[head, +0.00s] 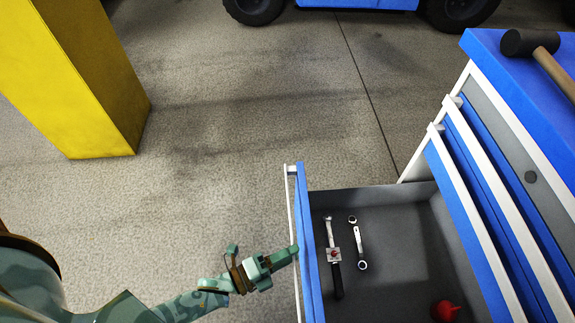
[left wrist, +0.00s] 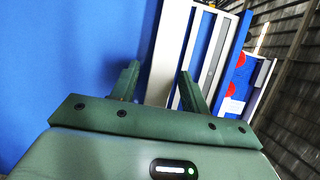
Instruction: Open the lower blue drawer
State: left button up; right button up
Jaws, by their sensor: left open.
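The lower blue drawer (head: 310,240) is pulled far out of the cabinet in the head view. Its blue front faces left and carries a long white handle (head: 291,205). My left gripper (head: 288,255) is at the handle, in front of the drawer front. In the left wrist view my left gripper (left wrist: 159,76) has its two green fingers apart, with a pale bar (left wrist: 170,45) showing between and beyond them. I cannot tell whether the fingers touch the handle. My right gripper is not in view.
The cabinet (head: 500,130) has shut drawers above and a hammer (head: 540,55) on top. A yellow post (head: 75,80) stands left. The floor between is clear.

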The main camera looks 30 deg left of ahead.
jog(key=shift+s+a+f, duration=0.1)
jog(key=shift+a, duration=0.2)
pick_arm(q)
jog(key=p+v, duration=0.2)
jog(key=v, duration=1.4)
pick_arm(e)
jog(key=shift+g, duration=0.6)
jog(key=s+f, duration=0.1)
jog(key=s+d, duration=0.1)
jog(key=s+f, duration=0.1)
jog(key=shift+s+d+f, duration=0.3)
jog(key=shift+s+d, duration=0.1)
pick_arm(q)
jog(key=shift+s+a, duration=0.1)
jog(key=shift+a, duration=0.05)
